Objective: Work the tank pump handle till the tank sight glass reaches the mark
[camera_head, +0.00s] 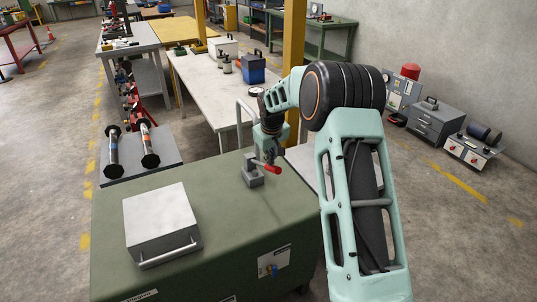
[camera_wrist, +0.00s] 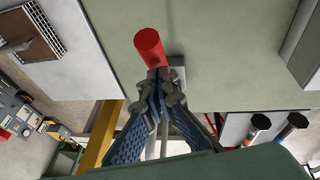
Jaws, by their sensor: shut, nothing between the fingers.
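The green tank (camera_head: 215,210) fills the lower middle of the head view. A small grey pump (camera_head: 253,178) stands on its top near the far right edge, with a red handle grip (camera_head: 268,167). My gripper (camera_head: 268,152) points down right at the handle. In the wrist view the red grip (camera_wrist: 150,45) lies just beyond my shut, empty fingertips (camera_wrist: 158,85); whether they touch it I cannot tell. The grip overlaps the fingertips in that view. I cannot make out the sight glass or its mark in either view.
A light grey box with a bar handle (camera_head: 162,222) sits on the tank's top at left. A plate with a blue valve (camera_head: 273,262) is on the tank's front. A grey bent pipe (camera_head: 240,118) and a yellow post (camera_head: 293,60) stand behind my gripper.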

